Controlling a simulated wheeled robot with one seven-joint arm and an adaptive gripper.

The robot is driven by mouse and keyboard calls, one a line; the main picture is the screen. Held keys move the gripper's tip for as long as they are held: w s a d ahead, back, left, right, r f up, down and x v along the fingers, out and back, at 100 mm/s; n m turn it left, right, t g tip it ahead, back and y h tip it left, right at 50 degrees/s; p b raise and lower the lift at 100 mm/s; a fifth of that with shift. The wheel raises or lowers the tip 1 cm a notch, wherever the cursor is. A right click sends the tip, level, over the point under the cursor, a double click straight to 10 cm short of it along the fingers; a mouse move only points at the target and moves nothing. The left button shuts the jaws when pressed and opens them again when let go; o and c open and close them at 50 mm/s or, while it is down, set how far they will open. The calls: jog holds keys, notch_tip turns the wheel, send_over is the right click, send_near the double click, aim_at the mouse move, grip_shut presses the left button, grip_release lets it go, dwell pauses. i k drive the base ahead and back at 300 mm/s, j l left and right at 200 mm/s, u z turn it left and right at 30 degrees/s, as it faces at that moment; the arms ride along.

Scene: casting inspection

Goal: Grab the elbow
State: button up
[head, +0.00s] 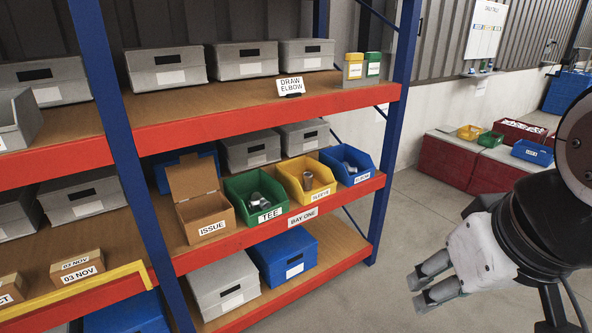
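A blue bin (355,180) stands at the right end of the middle shelf, with grey metal fittings (348,168) in it. Its label is small and seems to read ELBOW. The fittings are too small for their shape to be clear. A white card (290,86) on the shelf above reads DRAW ELBOW. My gripper (419,294) is at the lower right, over the floor, out in front of the rack and well apart from the bins. Its two fingers stand apart with nothing between them.
A green TEE bin (257,215) and a yellow bin (306,195) with fittings stand left of the blue bin. An open ISSUE box (206,219) is farther left. A blue rack post (396,130) rises just right of the blue bin. Floor between gripper and rack is clear.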

aim_at(352, 171)
jog(key=z, duration=0.3)
jog(key=i+l+u, duration=0.1)
jog(key=i, duration=2.05)
